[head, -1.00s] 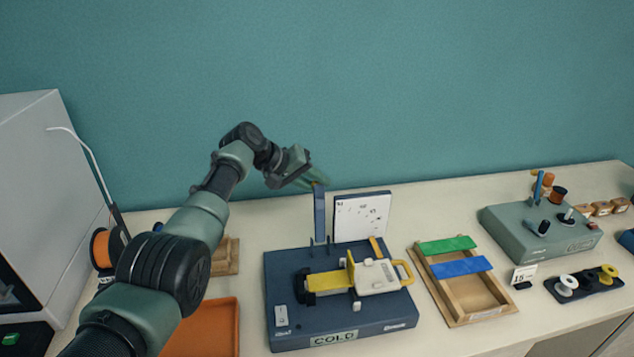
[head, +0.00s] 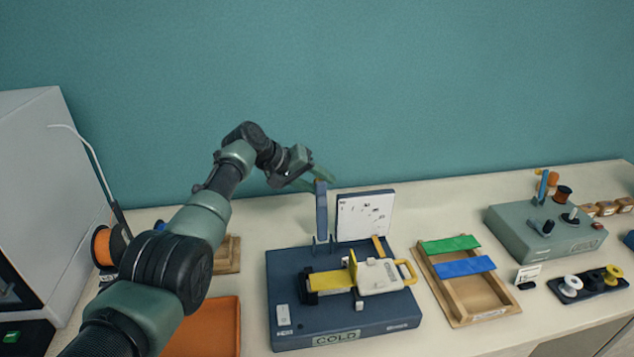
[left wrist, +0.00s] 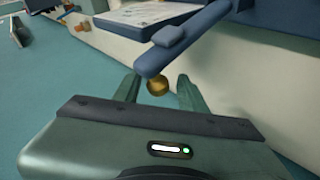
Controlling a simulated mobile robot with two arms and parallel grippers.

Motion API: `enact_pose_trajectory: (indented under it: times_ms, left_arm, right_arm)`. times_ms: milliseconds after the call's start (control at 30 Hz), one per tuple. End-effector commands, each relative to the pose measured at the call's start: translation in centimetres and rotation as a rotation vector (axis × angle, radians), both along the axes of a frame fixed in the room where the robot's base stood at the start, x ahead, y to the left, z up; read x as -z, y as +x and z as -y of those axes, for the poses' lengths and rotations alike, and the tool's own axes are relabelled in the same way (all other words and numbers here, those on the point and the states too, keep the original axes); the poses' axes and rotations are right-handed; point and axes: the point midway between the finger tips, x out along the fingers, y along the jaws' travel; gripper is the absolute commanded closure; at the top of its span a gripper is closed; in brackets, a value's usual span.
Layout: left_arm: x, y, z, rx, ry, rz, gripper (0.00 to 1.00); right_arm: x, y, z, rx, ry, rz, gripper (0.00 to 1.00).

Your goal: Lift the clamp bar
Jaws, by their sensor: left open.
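The clamp bar (head: 321,213) is a blue bar standing upright at the back of the dark blue machine (head: 345,318) labelled COLD. In the left wrist view the bar (left wrist: 190,42) runs in from the upper right, with a brass-coloured knob (left wrist: 157,86) by its end. My left gripper (head: 316,179) is at the bar's top in the head view. Its green fingers are open, and in the left wrist view (left wrist: 158,90) the knob shows between them. I cannot tell whether they touch it. My right gripper is out of view.
A yellow strip (head: 330,281) and a white clamp piece with a yellow handle (head: 380,276) lie on the machine. A white panel (head: 364,215) stands behind. An orange tray (head: 215,325) is left, a wooden frame (head: 462,312) right. A grey cabinet (head: 45,180) is far left.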

Motion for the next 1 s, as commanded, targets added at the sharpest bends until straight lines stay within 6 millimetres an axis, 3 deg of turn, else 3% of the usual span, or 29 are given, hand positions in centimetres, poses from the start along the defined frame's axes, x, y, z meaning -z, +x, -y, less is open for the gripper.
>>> enact_pose_trajectory:
  times_ms: [233, 700, 1000]
  left_arm:
    - [-0.9, -0.3, -0.8, 0.001, -0.002, 0.003, 0.58]
    - [-4.5, -2.5, -4.8, -0.002, 0.000, 0.000, 0.58]
    - [-5.0, -2.8, -5.1, 0.000, 0.000, -0.003, 0.58]
  right_arm:
    - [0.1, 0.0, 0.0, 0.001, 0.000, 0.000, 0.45]
    - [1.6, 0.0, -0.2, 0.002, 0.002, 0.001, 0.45]
    - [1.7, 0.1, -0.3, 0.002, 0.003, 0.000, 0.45]
